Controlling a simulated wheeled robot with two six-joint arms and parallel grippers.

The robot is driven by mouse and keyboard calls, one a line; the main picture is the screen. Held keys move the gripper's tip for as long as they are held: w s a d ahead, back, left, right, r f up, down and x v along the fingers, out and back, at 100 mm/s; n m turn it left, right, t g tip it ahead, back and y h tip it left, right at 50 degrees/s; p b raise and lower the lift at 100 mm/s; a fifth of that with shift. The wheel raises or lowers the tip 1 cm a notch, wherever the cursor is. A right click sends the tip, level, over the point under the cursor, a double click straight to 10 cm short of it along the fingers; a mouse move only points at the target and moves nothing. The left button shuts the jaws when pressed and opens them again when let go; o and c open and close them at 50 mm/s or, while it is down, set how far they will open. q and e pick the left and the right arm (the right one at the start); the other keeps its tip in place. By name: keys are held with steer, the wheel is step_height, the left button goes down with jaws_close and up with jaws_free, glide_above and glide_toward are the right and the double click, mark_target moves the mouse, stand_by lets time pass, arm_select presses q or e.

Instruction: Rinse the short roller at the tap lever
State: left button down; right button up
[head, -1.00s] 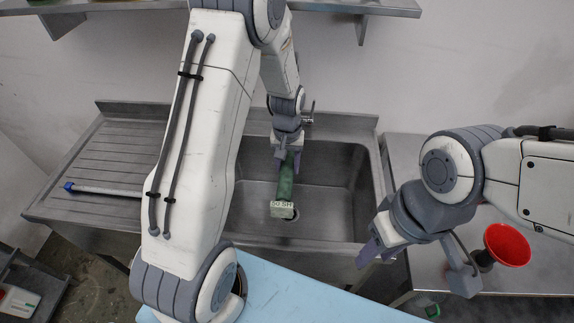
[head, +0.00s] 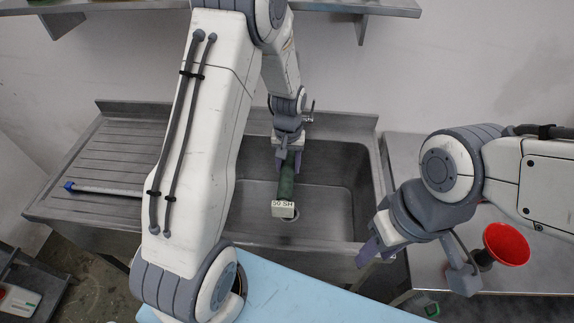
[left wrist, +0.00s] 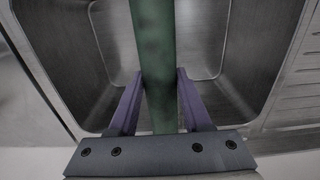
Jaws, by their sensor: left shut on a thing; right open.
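A green roller (head: 287,178) with a white end block marked "50 SH" (head: 283,209) hangs over the sink basin (head: 340,195). My left gripper (head: 288,166) is shut on its upper end. In the left wrist view the green roller (left wrist: 156,70) runs between the two purple fingers of that gripper (left wrist: 158,100). The tap lever (head: 311,108) shows only as a small part beside my left wrist at the back of the sink; the rest of the tap is hidden by my arm. My right gripper (head: 370,248) is open and empty at the sink's front right corner.
A ribbed drainboard (head: 120,155) with a blue-ended rod (head: 105,189) lies left of the basin. A red funnel-shaped thing (head: 507,245) stands on the right metal table. A light blue surface (head: 290,290) is in front. A shelf (head: 350,8) is above.

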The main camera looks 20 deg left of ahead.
mark_target(287, 187)
arm_select(q)
steer(key=shift+s, duration=0.15)
steer(key=shift+s+d, duration=0.45)
steer(key=shift+s, duration=0.75)
steer(key=shift+s+d, duration=0.45)
steer(key=shift+s, duration=0.75)
steer(key=shift+s+d, duration=0.45)
steer(key=shift+s, duration=0.75)
steer(key=shift+s+d+r+p, duration=0.2)
steer(key=shift+s+r+p, duration=0.15)
steer(key=shift+s+r, duration=0.2)
steer(key=shift+s+d+r+p, duration=0.2)
steer(key=shift+s+r+p, duration=0.1)
steer(key=shift+s+r, duration=0.2)
steer(key=shift+s+d+r+p, duration=0.25)
steer(key=shift+s+r+p, duration=0.2)
steer(key=shift+s, duration=0.2)
steer(key=shift+s+d+r+p, duration=0.25)
steer(key=shift+s+r+p, duration=0.1)
steer(key=shift+s+r, duration=0.25)
